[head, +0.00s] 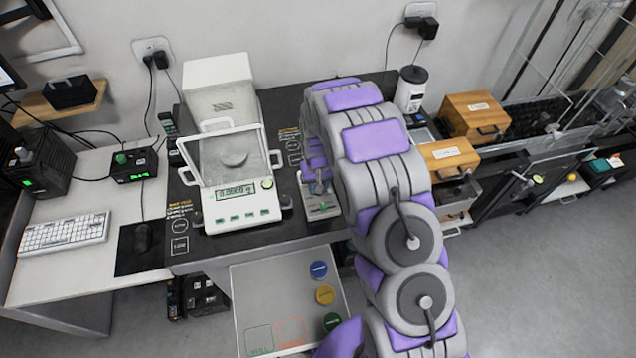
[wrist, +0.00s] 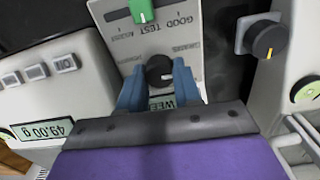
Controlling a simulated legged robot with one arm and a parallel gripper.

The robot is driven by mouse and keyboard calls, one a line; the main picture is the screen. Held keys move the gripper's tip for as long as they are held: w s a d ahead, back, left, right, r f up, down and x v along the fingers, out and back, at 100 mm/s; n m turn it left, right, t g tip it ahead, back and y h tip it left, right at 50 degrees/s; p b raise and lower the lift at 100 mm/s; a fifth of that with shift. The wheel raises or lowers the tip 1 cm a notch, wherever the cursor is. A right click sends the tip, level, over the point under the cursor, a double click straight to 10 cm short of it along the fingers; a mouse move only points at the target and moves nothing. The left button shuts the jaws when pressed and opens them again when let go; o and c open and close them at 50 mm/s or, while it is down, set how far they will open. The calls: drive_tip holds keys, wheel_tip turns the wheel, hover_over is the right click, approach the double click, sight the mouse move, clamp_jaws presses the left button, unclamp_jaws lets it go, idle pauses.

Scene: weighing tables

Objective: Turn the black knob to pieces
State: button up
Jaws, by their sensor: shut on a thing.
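In the wrist view the black knob (wrist: 158,68) sits on a light grey panel (wrist: 188,55) with printed words around it, some upside down. A short pale mark shows on the knob's face. My gripper (wrist: 160,88) is shut on the knob, with a blue finger on each side. A small display (wrist: 162,103) lies between the fingers, partly hidden. In the head view the panel (head: 323,207) is on the dark table right of the balance; my gripper (head: 318,186) is over it and my arm hides the knob.
A green switch (wrist: 142,11) is on the panel. Another black knob (wrist: 268,40) with a yellow mark stands close on the right. The glass-walled balance (head: 240,205) stands just left of my arm in the head view.

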drive_tip(key=m+p, duration=0.1)
drive_tip(key=m, duration=0.4)
drive_tip(key=shift+m+p, duration=0.3)
drive_tip(key=shift+p, duration=0.1)
drive_tip(key=shift+m, duration=2.3)
drive_tip(key=o, duration=1)
drive_tip(key=shift+a, duration=0.1)
drive_tip(key=shift+o, duration=0.2)
wheel_tip(320, 180, up, 17)
drive_tip(key=p, duration=0.2)
drive_tip(key=shift+r, duration=0.15)
